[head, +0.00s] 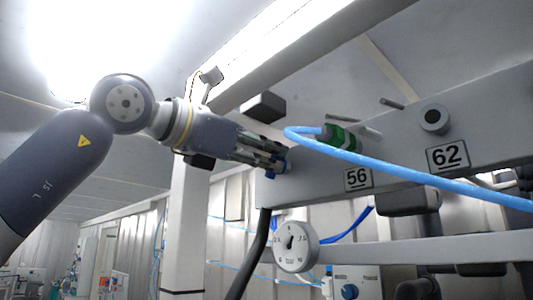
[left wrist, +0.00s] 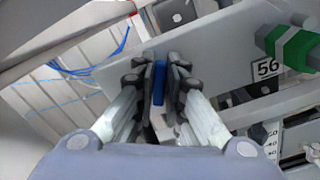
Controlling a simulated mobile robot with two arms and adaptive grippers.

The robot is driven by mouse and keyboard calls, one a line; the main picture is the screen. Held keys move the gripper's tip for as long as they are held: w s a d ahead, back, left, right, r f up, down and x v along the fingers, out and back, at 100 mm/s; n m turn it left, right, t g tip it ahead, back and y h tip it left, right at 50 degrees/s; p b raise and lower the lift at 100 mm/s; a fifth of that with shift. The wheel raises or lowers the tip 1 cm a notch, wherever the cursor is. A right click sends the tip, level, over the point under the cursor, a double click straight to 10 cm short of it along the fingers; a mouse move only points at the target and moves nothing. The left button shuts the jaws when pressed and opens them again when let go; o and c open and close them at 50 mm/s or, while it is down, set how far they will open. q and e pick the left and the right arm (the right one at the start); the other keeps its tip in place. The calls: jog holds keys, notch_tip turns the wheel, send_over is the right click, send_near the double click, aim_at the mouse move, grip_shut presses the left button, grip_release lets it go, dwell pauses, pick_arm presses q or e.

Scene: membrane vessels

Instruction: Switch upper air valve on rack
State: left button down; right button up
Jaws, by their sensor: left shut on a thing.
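The blue valve handle (left wrist: 158,84) sits between the two fingers of my left gripper (left wrist: 160,85) in the left wrist view. The gripper is shut on it. In the head view my left gripper (head: 272,163) reaches from the left to the left end of the grey rack beam (head: 300,182), and only a small blue part of the handle (head: 284,167) shows past the fingertips. The valve body behind the fingers is hidden. My right gripper is in neither view.
A green fitting (head: 343,138) with a light blue hose (head: 400,168) stands right of my gripper, near the label 56 (head: 357,178). The label 62 (head: 448,156) is further right. A round gauge (head: 295,247) hangs below the beam. A white post (head: 188,235) stands behind my wrist.

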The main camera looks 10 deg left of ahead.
pick_arm(q)
jog(key=m, duration=0.2)
jog(key=shift+s+d+m+p, duration=0.1)
jog(key=shift+s+m+p, duration=0.05)
jog(key=shift+m+p, duration=0.2)
jog(key=m+p, duration=0.1)
jog(key=m, duration=0.2)
jog(key=shift+d+f+m, duration=0.1)
jog(key=shift+m, duration=0.25)
jog(key=m+p, duration=0.1)
jog(key=m, duration=0.3)
jog(key=shift+f, duration=0.2)
jog(key=shift+d+f+m+p, duration=0.1)
jog(key=shift+m+p, duration=0.1)
jog(key=shift+m, duration=0.3)
jog(key=shift+f+m+p, duration=0.1)
jog(key=shift+m+p, duration=0.05)
jog(key=shift+m, duration=0.35)
jog(key=c, duration=1.7)
grip_release()
jog(key=shift+s, duration=0.1)
jog(key=shift+o, duration=0.2)
jog(key=v, duration=1.2)
